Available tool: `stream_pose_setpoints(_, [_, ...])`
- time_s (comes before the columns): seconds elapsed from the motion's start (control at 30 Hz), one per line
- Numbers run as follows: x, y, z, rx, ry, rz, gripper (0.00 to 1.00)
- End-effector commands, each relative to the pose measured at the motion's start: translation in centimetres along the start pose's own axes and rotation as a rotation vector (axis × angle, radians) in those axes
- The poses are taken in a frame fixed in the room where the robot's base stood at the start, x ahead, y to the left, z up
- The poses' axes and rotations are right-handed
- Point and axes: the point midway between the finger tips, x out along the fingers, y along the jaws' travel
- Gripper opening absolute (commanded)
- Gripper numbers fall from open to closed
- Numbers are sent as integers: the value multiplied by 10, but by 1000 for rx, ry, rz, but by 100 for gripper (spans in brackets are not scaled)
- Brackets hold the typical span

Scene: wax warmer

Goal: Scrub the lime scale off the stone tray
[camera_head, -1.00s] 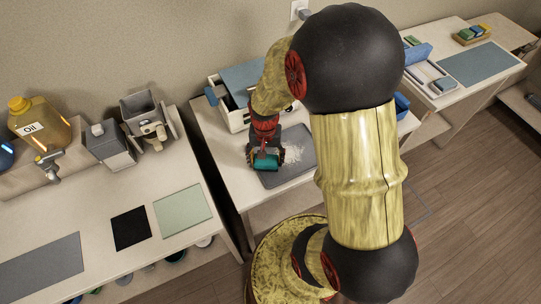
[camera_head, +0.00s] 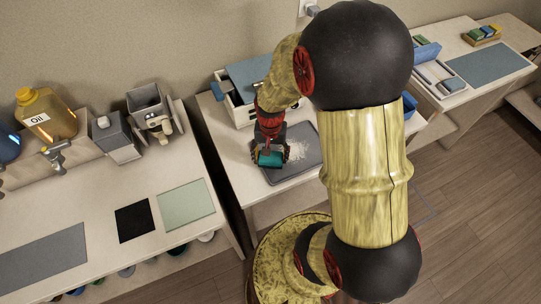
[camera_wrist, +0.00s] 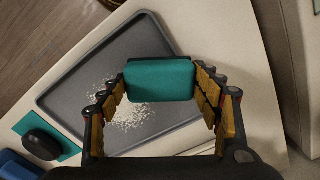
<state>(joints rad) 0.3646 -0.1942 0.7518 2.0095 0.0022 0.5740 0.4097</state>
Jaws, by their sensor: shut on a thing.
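The stone tray (camera_head: 313,160) is a dark grey, rimmed slab on the middle table; it fills much of the wrist view (camera_wrist: 62,107). White lime scale (camera_head: 296,150) lies as a speckled patch on it, also in the wrist view (camera_wrist: 133,116). My gripper (camera_head: 270,155) is shut on a teal scrubbing block (camera_wrist: 160,80), with a finger on each side. In the head view the block (camera_head: 269,160) is over the tray's left part, left of the lime scale. Whether it touches the tray is unclear.
A white drawer box with a blue-grey top (camera_head: 249,75) stands behind the tray. In the wrist view a dark rounded object (camera_wrist: 42,144) sits on a teal pad beside the tray. The left table holds an oil jug (camera_head: 47,113) and grey dispensers.

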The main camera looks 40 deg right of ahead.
Motion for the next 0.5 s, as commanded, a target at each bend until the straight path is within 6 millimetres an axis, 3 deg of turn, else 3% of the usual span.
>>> stream_pose_setpoints(0.5, [5, 0, 0, 0, 0, 0, 43])
